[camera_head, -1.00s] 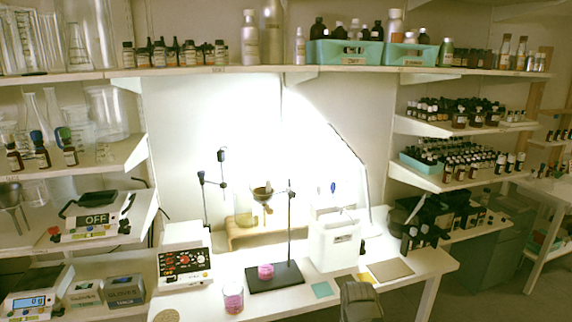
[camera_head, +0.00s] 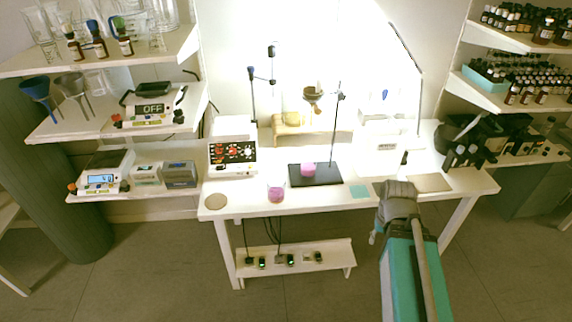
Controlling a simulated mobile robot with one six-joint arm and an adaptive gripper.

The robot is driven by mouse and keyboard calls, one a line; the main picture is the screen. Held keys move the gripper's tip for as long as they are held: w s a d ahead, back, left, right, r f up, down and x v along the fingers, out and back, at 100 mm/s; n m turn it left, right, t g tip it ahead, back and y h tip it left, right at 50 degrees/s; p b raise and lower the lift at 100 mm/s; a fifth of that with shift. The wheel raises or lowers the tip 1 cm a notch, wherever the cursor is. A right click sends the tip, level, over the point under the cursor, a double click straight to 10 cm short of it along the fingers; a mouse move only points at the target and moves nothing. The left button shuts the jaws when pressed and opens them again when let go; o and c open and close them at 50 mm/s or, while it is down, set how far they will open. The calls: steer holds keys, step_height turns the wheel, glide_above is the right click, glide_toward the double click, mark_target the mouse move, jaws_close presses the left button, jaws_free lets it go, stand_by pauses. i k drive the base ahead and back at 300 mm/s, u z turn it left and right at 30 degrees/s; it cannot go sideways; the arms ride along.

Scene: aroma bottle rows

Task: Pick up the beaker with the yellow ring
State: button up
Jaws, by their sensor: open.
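A clear glass beaker with a yellowish tint (camera_head: 293,117) stands on a low wooden stand at the back of the white table. Glare makes it unclear whether its yellow is a ring. Another glass beaker (camera_head: 276,192) with pink contents stands near the table's front edge; I cannot make out a yellow ring on it. My arm comes up from the bottom right, and its grey joint is over the table's front right edge, right of both beakers. I cannot see the jaws of my gripper.
A black stand base (camera_head: 316,174) with an upright rod and a pink item (camera_head: 308,170) sits mid-table. A control box (camera_head: 233,157) is on the left and a white box (camera_head: 387,137) on the right.

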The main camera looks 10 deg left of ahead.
mark_target(276, 184)
steer(key=k, duration=1.35)
steer(key=u, duration=0.15)
steer(key=i, duration=0.35)
steer(key=u, duration=0.6)
steer(key=i, duration=1.15)
steer(key=z, duration=0.2)
